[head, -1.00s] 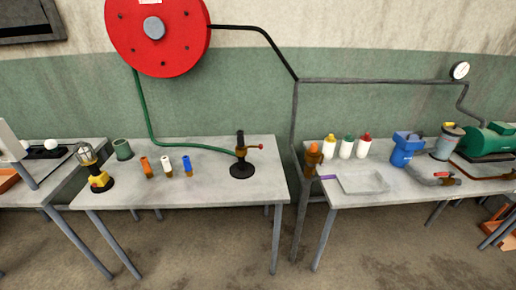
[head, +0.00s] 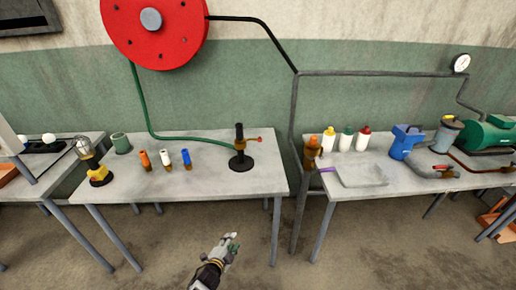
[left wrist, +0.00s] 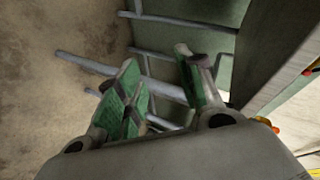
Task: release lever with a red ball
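The lever with a red ball (head: 260,139) sticks out to the right from a black upright fitting (head: 239,150) with a round base. The fitting stands near the right end of the left table, where a green hose reaches it. My left gripper (head: 232,239) is below and in front of that table's front edge, apart from the lever and empty. In the left wrist view its two green-padded fingers (left wrist: 158,60) are spread with a gap between them. The lever cannot be made out in the left wrist view. My right gripper is not in view.
The left table (head: 213,180) also holds orange, white and blue small cylinders, a yellow-based lamp (head: 99,176) and a green cup (head: 121,143). A vertical pipe (head: 294,150) stands between it and the right table (head: 390,187), which carries bottles and a blue device.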

